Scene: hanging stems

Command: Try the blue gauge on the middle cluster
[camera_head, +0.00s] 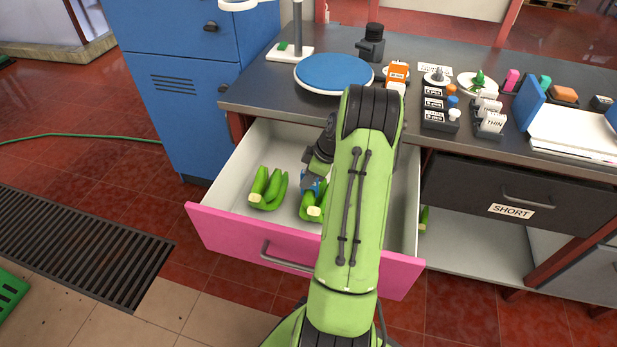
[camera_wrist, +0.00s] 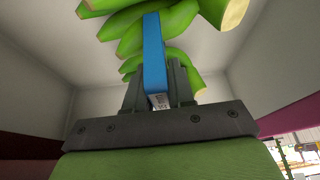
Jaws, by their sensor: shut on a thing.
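My gripper (camera_wrist: 160,95) is shut on the blue gauge (camera_wrist: 153,52), a flat blue strip with a pale labelled end between the jaws. In the wrist view the gauge reaches up against the green bananas of the middle cluster (camera_wrist: 188,22); I cannot tell whether it touches them. In the head view the middle cluster (camera_head: 312,212) lies in the open drawer (camera_head: 240,222), just below my gripper (camera_head: 313,183), and a bit of blue shows there. My arm hides part of the cluster and the drawer's right side. Another green cluster (camera_head: 267,188) lies to its left.
The drawer's pink front (camera_head: 225,233) and pale walls surround the gripper. On the bench are a round blue pad (camera_head: 333,73), an orange item (camera_head: 397,72) and labelled small blocks. A closed drawer marked SHORT (camera_head: 512,210) is at right.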

